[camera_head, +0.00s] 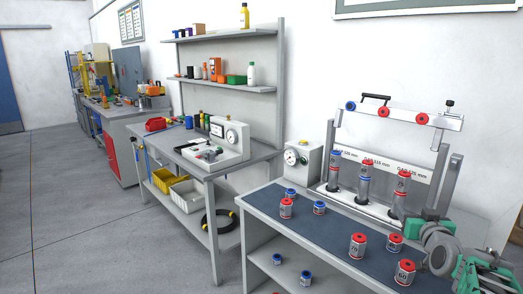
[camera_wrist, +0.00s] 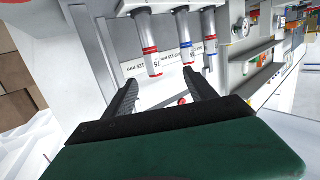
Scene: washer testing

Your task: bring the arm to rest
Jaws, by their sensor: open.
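In the wrist view, my gripper (camera_wrist: 160,80) is open, with its two dark fingers spread apart and nothing held between them. Beyond the fingertips stand clear and white cylinders with red and blue bands (camera_wrist: 150,45) in the test rig. In the head view, my grey and green arm (camera_head: 440,250) reaches in at the lower right, beside the right end of the bench. I cannot clearly make out the fingers there. The test rig (camera_head: 440,172) stands just behind the arm, holding three tubes and carrying a top bar with a black handle.
Several red- and blue-capped canisters stand on the bench's dark mat (camera_head: 325,238), some close to my arm. A pressure gauge box (camera_head: 298,160) is left of the rig. A second bench (camera_head: 190,150) with shelves lies further left. The floor (camera_head: 90,220) at left is clear.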

